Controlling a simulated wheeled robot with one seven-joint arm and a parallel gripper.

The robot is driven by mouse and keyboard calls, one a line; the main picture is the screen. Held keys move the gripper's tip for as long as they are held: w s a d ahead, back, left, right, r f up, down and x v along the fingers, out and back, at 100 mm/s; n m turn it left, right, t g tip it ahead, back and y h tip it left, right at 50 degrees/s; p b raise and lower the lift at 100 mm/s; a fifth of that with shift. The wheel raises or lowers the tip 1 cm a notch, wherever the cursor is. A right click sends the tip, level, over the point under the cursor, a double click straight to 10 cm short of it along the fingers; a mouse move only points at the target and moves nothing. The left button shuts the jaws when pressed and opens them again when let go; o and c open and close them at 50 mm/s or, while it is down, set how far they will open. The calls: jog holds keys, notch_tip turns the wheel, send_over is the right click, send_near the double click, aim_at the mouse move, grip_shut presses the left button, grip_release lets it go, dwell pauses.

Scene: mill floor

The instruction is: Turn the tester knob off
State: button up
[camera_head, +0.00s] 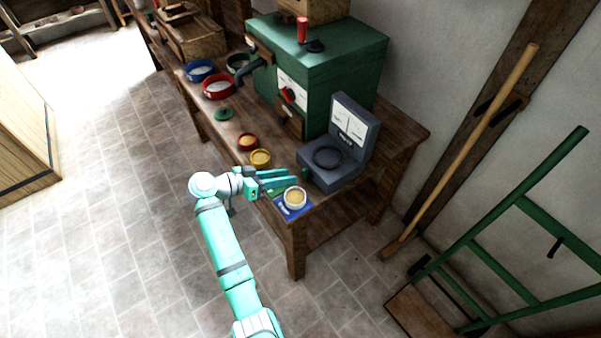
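The grey tester (330,168) stands at the front end of the wooden bench, with a white dial on its upright back and a dark round plate on its base. A small green knob (306,174) shows at the base's left front corner; its setting is too small to read. My gripper (291,177) reaches in from the left over the bench edge. Its two teal fingers point right, toward the knob, with a narrow gap between them and nothing seen held. The fingertips appear close to the knob, just left of it; I cannot tell whether they touch.
A white cup with yellow contents (295,197) stands on a blue card (291,211), close below the fingers. A yellow bowl (261,158) is just behind them. A large green machine (320,75) stands farther back. A green hand truck (510,235) is at right. The tiled floor at left is clear.

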aim_at(303, 174)
jog(key=shift+x, duration=3)
jog(key=shift+w+a, duration=0.1)
grip_shut()
